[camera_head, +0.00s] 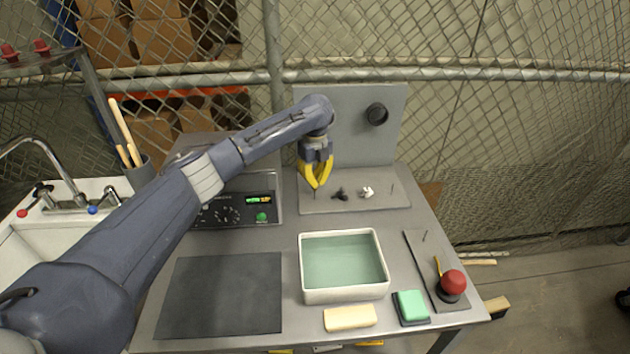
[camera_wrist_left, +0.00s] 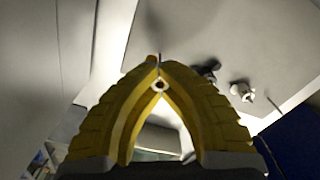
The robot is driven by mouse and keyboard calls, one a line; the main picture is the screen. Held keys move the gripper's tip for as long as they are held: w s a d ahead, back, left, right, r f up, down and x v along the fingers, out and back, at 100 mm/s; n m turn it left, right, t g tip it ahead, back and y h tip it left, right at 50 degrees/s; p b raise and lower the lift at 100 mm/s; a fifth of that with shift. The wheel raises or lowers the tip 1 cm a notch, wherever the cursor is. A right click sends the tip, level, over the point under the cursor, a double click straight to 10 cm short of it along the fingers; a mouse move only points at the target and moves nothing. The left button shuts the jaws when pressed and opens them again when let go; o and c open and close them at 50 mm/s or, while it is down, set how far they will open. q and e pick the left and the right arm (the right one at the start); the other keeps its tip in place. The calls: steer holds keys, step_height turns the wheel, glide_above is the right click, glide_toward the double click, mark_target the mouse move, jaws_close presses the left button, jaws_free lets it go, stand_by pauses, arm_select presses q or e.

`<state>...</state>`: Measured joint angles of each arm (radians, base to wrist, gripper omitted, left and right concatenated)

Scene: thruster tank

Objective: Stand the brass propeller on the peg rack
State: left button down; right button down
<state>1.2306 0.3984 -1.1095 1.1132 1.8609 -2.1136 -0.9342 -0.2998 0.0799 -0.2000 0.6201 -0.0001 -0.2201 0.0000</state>
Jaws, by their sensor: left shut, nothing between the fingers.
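The peg rack (camera_head: 355,203) is a flat grey plate at the back of the bench. A black propeller (camera_head: 340,194) and a white propeller (camera_head: 367,191) sit on it, with a bare thin peg (camera_head: 392,188) at the right. My left gripper (camera_head: 317,186) has yellow fingers, shut and empty, pointing down over the rack's left end by another thin peg. In the left wrist view its fingertips (camera_wrist_left: 158,66) meet, with a small orange-brown bit behind them and a pale ring between the fingers. I cannot tell whether either is the brass propeller. My right gripper is out of view.
A white-rimmed water tank (camera_head: 344,296) stands at front centre. Right of it are a board with a red button (camera_head: 453,283) and a green sponge (camera_head: 411,305). A yellow block (camera_head: 349,318) lies in front. The dark mat (camera_head: 222,295) is clear. An upright panel (camera_head: 355,120) backs the rack.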

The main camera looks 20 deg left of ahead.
mark_target(315, 199)
arm_select(q)
steer(key=shift+f, duration=2.35)
stand_by(2.1)
steer(key=c, duration=1.5)
jaws_free()
steer(key=shift+r, duration=4)
